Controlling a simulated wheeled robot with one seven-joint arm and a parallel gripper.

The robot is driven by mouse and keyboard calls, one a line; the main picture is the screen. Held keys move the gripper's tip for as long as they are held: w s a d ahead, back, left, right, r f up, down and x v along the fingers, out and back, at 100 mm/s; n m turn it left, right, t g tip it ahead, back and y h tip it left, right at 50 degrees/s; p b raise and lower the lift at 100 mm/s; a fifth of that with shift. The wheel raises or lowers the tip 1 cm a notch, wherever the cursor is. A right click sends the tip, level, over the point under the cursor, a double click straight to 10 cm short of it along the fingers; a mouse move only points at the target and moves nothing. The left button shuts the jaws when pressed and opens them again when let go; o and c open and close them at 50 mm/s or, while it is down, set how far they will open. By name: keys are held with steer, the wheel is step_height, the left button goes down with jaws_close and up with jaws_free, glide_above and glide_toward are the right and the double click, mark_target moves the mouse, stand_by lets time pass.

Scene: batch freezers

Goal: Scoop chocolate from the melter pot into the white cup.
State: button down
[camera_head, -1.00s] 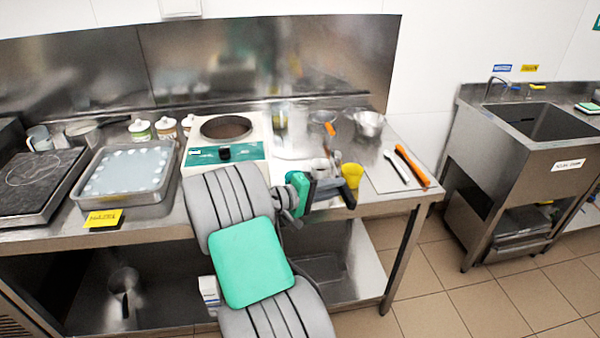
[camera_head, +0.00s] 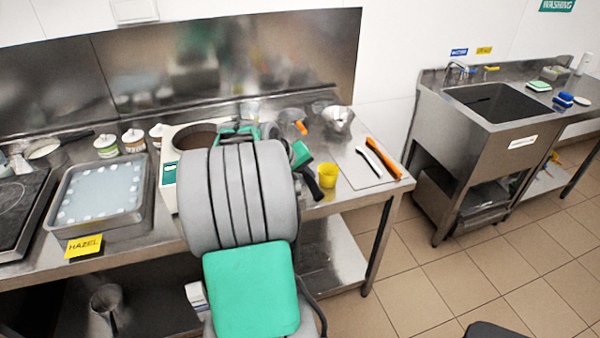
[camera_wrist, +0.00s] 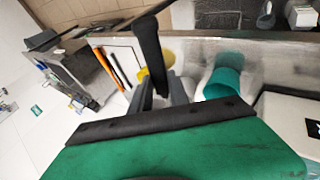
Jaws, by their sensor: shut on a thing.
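My gripper (camera_wrist: 162,90) is shut on a black-handled tool (camera_wrist: 148,45). The tool's working end is not visible, so I cannot tell whether it holds chocolate. In the head view, the black handle (camera_head: 314,186) shows just left of a yellow cup (camera_head: 328,176). My arm covers the unit's right side. The yellow cup also shows in the wrist view (camera_wrist: 158,62), behind the handle.
A tray (camera_head: 92,195) stands left of the melter, with several jars (camera_head: 133,141) behind. Beyond a floor gap stands a sink (camera_head: 497,103).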

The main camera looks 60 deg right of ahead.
steer(key=t+y, duration=0.1)
steer(key=s+d+t+y+p, duration=0.1)
steer(key=y, duration=0.1)
steer(key=shift+s+d+r+m+t, duration=0.2)
steer(key=shift+s+r+m+t, duration=0.1)
steer(key=shift+r+m, duration=0.1)
steer(key=shift+s+d+r+t+y+p, duration=0.15)
steer(key=shift+d+r+t+y+p, duration=0.15)
steer(key=shift+t+y+p, duration=0.65)
steer(key=shift+r+p, duration=0.1)
steer(key=shift+p, duration=0.6)
steer(key=shift+r+p, duration=0.3)
steer(key=shift+r, duration=0.5)
steer(key=shift+a, duration=0.1)
